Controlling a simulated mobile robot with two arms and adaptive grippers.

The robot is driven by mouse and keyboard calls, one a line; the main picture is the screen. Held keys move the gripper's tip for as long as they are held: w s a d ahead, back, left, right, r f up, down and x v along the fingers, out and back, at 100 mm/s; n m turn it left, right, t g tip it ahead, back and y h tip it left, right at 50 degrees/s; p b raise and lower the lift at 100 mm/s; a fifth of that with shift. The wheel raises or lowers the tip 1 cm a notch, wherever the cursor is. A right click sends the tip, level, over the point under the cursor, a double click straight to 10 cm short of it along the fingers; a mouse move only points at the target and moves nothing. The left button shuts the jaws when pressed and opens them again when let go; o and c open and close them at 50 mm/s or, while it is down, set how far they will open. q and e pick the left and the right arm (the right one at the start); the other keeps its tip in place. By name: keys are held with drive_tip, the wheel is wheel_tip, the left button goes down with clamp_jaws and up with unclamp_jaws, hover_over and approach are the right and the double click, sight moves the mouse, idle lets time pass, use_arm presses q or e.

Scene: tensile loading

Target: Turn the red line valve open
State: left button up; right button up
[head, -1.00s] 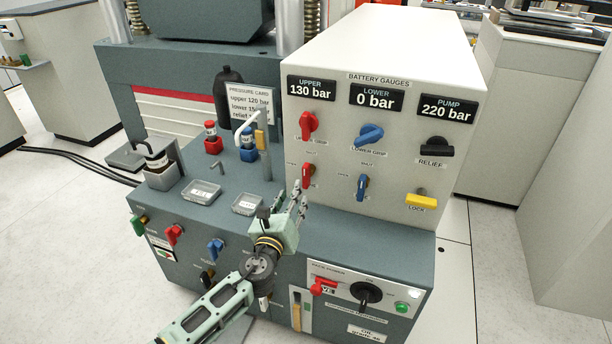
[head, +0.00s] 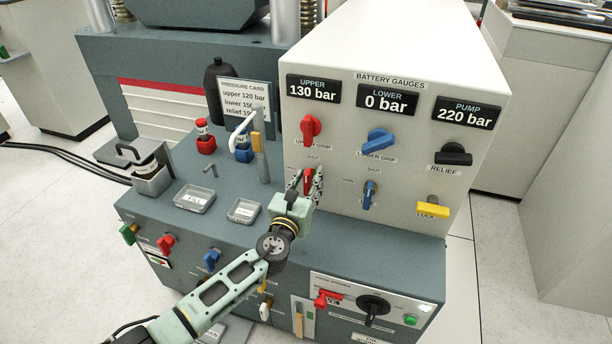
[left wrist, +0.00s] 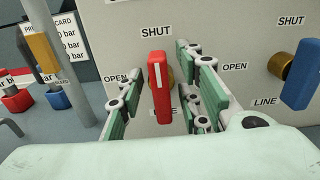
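The red line valve (head: 309,179) is a red lever on the white panel's front, under the upper grip knob. In the left wrist view its red handle (left wrist: 160,90) stands nearly upright, top end under the word SHUT, with OPEN printed to its left. My left gripper (head: 306,184) is at the panel with its fingers on either side of this handle. In the left wrist view the fingers (left wrist: 161,95) are apart, with gaps on both sides of the handle. The lower part of the LINE label is partly hidden. My right gripper is not in view.
The blue line valve (head: 369,194) is close on the right, and the red upper grip knob (head: 311,129) is just above. A post with a yellow tag (head: 257,142) stands to the left. Small trays (head: 243,210) lie on the bench top.

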use_arm(q)
drive_tip(key=shift+s, duration=0.1)
drive_tip(key=shift+c, duration=0.2)
clamp_jaws()
